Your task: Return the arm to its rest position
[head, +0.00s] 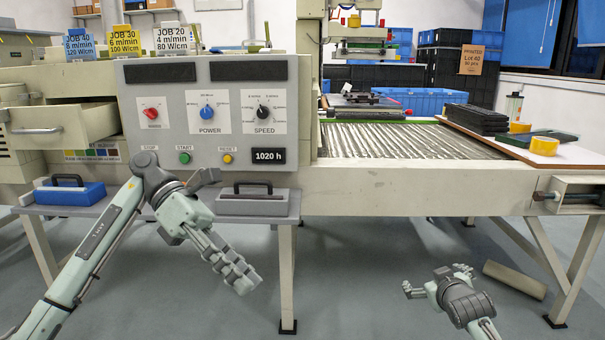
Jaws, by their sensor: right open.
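My left arm reaches in from the lower left. Its gripper (230,265) hangs in front of the small side table, pointing down and to the right. I see it from the side, and whether its fingers are apart is unclear. I see nothing held in it. My right gripper (438,281) is low at the lower right, over the floor. Its fingers are spread, with nothing between them. It is apart from the machine.
The machine's control panel (207,110) faces me, with an open drawer (66,123) at left. A side table (293,207) carries a blue box (70,193) and a grey box (253,205). A tan cylinder (514,280) lies on the floor near my right gripper. Table legs stand nearby.

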